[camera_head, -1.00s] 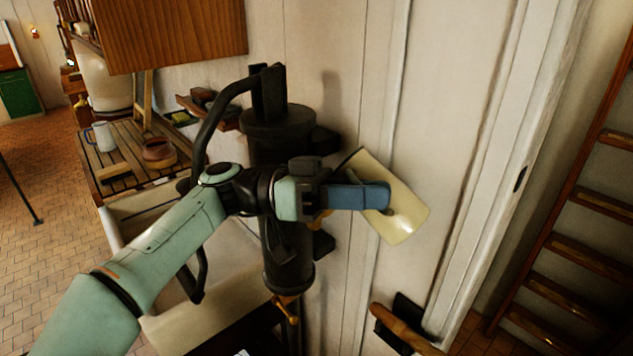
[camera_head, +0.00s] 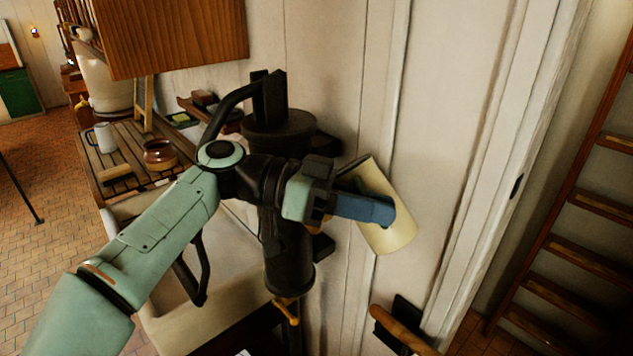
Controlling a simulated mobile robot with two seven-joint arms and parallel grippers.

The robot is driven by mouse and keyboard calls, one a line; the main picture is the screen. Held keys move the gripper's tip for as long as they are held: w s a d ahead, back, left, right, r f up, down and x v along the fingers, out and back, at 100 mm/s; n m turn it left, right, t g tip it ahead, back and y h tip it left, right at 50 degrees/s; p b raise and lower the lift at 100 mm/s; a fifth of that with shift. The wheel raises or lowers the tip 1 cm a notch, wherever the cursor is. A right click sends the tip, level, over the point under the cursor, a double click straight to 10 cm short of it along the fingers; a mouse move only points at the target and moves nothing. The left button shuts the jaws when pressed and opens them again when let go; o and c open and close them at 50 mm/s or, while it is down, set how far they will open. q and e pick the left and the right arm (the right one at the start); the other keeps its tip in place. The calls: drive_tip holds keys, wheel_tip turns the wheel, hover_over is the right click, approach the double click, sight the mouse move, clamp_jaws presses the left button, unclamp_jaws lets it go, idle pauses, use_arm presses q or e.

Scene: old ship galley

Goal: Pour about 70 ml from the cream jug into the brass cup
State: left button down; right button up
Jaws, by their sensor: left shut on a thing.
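The cream jug (camera_head: 388,236) is pale cream and held in the air in front of the panelled wall. It is tilted, with its dark mouth toward the upper left and its base toward the lower right. My left gripper (camera_head: 380,210) is shut on it, its blue fingers lying across the jug's side. The jug's contents cannot be seen, and no stream of liquid shows. I cannot make out the brass cup in this view. My right gripper is not in view.
A black pump (camera_head: 285,150) with a brass tap (camera_head: 288,311) stands behind my left arm. A pale sink (camera_head: 215,305) lies below. A white mug (camera_head: 104,137) and a brown pot (camera_head: 159,155) stand on a slatted board at left. A wooden ladder (camera_head: 575,255) is at right.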

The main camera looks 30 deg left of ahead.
sight(395, 228)
use_arm(q)
drive_tip(key=shift+w+d+r+y, duration=0.1)
drive_tip(key=shift+d+r+y, duration=0.15)
drive_tip(key=shift+y, duration=0.25)
drive_tip(key=shift+w+d+f+y, duration=0.1)
drive_tip(key=shift+d+f+y, duration=0.35)
drive_tip(key=shift+y, duration=0.35)
drive_tip(key=shift+s+d+f+t+y, duration=0.1)
drive_tip(key=shift+d+f+t+y, duration=0.25)
drive_tip(key=shift+y, duration=0.65)
drive_tip(key=shift+s+d+f+t+y, duration=0.1)
drive_tip(key=shift+d+f+t+y, duration=0.2)
drive_tip(key=shift+y, duration=0.7)
drive_tip(key=shift+d+f+t+y, duration=0.3)
drive_tip(key=shift+t+y, duration=0.05)
drive_tip(key=shift+y, duration=0.65)
